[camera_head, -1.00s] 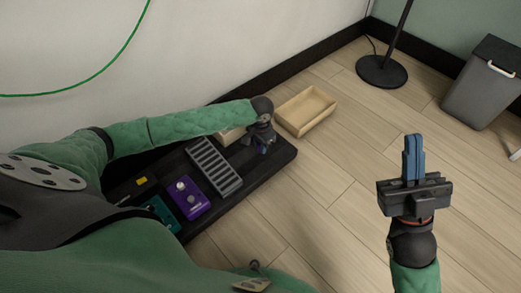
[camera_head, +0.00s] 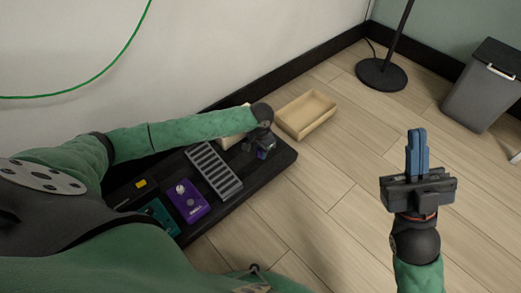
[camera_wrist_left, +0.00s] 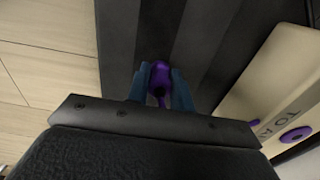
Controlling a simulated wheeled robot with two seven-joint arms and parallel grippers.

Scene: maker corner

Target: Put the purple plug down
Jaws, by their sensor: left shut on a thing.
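The purple plug (camera_wrist_left: 159,76) is between the blue fingertips of my left gripper (camera_wrist_left: 160,88) in the left wrist view. The fingers are shut on it. In the head view my left gripper (camera_head: 264,152) is low over the right end of the black pedalboard (camera_head: 281,160). The plug is too small there to make out clearly. I cannot tell whether it touches the board. My right gripper (camera_head: 417,152) is far to the right above the floor, its blue fingers together and nothing between them.
A purple pedal (camera_head: 189,202), a teal pedal (camera_head: 160,215) and a ridged grey pedal (camera_head: 214,172) sit on the board. A beige box (camera_head: 232,122) is partly behind my left arm; it has lettering (camera_wrist_left: 285,112) in the wrist view. An empty wooden tray (camera_head: 305,114) lies beyond.

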